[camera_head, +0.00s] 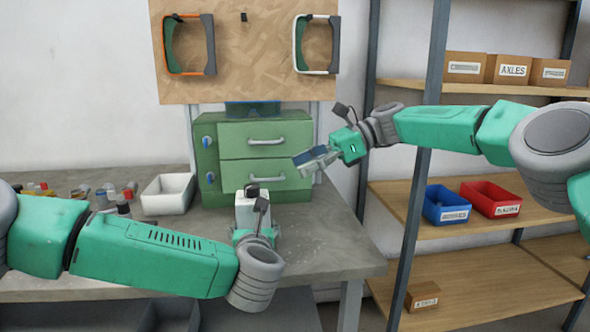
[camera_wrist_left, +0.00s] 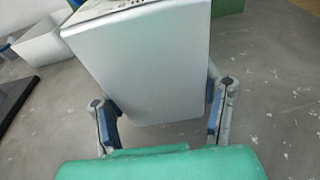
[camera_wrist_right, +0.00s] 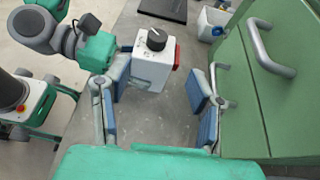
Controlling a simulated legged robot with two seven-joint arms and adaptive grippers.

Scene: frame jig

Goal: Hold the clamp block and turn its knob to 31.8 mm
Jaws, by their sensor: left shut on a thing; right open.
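The clamp block (camera_head: 246,211) is a white box with a black knob (camera_head: 252,190) on top, standing on the grey bench. My left gripper (camera_wrist_left: 165,112) is shut on the block, one finger at each side. In the head view my left wrist hides the lower front of the block. In the right wrist view the block (camera_wrist_right: 150,68) shows its dark round knob (camera_wrist_right: 157,39) and a red part (camera_wrist_right: 177,54) on its side. My right gripper (camera_wrist_right: 155,105) is open and empty, above the bench and apart from the block. The knob's reading is too small to tell.
A green drawer cabinet (camera_head: 264,155) stands behind the block, close to my right gripper. A white bin (camera_head: 168,194) and several small loose parts (camera_head: 110,190) lie to the left. A shelf rack (camera_head: 475,200) with red and blue bins stands to the right.

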